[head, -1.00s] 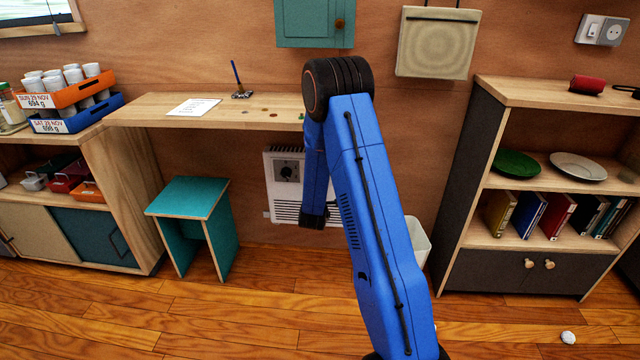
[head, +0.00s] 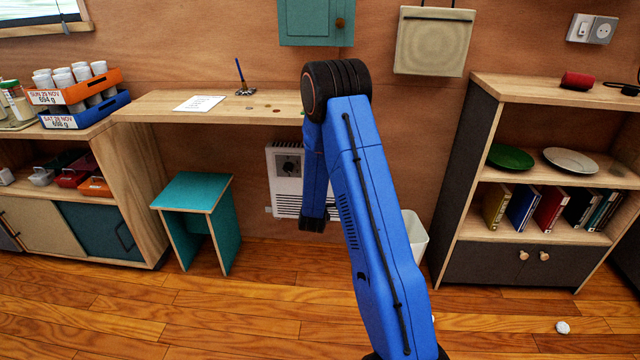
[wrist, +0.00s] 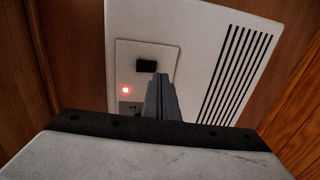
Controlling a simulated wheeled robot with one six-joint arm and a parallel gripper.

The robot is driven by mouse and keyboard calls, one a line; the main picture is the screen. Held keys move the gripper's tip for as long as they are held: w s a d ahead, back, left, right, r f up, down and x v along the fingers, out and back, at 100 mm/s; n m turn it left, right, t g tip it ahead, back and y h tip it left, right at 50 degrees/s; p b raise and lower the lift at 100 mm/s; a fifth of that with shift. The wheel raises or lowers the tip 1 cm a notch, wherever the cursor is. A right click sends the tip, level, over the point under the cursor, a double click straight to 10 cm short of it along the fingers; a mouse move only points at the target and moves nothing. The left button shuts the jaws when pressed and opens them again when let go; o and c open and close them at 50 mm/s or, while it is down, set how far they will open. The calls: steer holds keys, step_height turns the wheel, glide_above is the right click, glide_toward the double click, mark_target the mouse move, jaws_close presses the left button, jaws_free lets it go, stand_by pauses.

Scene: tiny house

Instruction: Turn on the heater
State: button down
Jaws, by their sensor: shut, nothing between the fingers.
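The heater (head: 284,190) is a white wall unit with a grille and a dark control, low on the wall under the wooden desk. My arm hides its right part in the head view. In the wrist view, the heater (wrist: 195,50) shows slanted black slots and a panel with a black switch (wrist: 146,66). A small red light (wrist: 125,90) glows below the switch. My gripper (wrist: 160,80) is shut and empty, its tips in front of the panel, just below and right of the switch. I cannot tell whether they touch it.
A teal stool (head: 195,195) stands left of the heater. The desk (head: 220,105) runs above it. A white bin (head: 415,238) is right of my arm, and a shelf unit (head: 480,150) stands further right. The wooden floor in front is mostly clear.

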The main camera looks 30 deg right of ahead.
steer(key=s+a+f, duration=0.1)
steer(key=s+a, duration=0.4)
steer(key=s, duration=0.2)
steer(key=shift+s, duration=0.2)
steer(key=shift+f, duration=0.1)
stand_by(0.3)
steer(key=s+a+r+m+g+y, duration=0.15)
steer(key=a+r+m+y, duration=0.3)
steer(key=a+r, duration=0.5)
steer(key=s+a+r+m+g+y, duration=0.2)
steer(key=s+a+r+y, duration=0.25)
steer(key=s+r, duration=0.55)
steer(key=s+a+r+m+g, duration=0.1)
steer(key=s+r+m+g, duration=0.1)
steer(key=s, duration=1.4)
steer(key=s+a+r+m+g, duration=0.1)
steer(key=s+r+m+g, duration=0.1)
steer(key=s, duration=1.5)
steer(key=shift+a+r+m+g, duration=0.35)
steer(key=shift+r+g, duration=0.2)
steer(key=shift+g, duration=0.2)
